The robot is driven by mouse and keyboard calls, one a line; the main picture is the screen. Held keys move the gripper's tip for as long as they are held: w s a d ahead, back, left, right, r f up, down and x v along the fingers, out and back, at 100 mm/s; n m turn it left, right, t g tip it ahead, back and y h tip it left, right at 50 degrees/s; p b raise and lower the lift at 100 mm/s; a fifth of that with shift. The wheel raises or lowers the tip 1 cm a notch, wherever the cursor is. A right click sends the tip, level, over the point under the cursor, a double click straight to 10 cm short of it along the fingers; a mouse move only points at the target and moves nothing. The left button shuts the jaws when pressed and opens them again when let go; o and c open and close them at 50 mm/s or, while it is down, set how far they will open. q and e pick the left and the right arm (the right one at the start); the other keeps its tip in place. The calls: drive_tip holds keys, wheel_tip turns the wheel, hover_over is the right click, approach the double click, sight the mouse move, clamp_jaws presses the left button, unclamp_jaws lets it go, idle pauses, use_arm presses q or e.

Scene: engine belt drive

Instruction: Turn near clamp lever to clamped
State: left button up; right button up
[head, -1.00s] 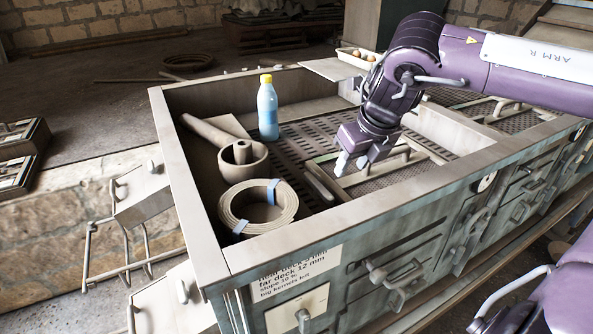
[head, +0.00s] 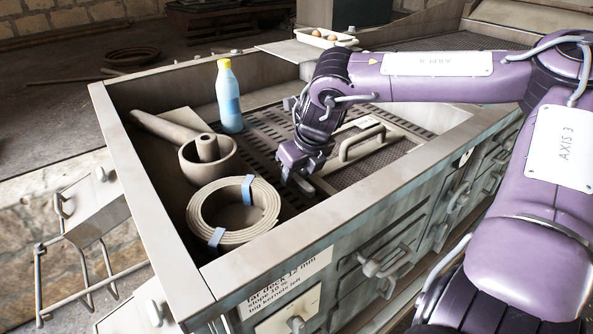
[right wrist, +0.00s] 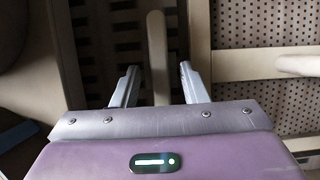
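A plain grey-beige bar, which looks like the near clamp lever (right wrist: 157,50), stands upright in the right wrist view, between my right gripper's two fingers. My right gripper (right wrist: 158,70) is open, with a gap on either side of the bar. In the head view, the right gripper (head: 294,178) points down inside the box, close to the near wall and left of the handled screen frame. There the purple gripper body hides most of the lever, and its angle is hard to tell. My left gripper is not in view.
A screen frame with a raised handle (head: 362,141) lies right of the gripper. A coiled belt (head: 262,203), a bowl with a pestle (head: 207,158) and a blue bottle (head: 229,98) stand to the left. The box's near wall (head: 345,199) rises close in front.

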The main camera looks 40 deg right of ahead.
drive_tip(key=shift+f, duration=0.1)
drive_tip(key=shift+c, duration=0.9)
clamp_jaws()
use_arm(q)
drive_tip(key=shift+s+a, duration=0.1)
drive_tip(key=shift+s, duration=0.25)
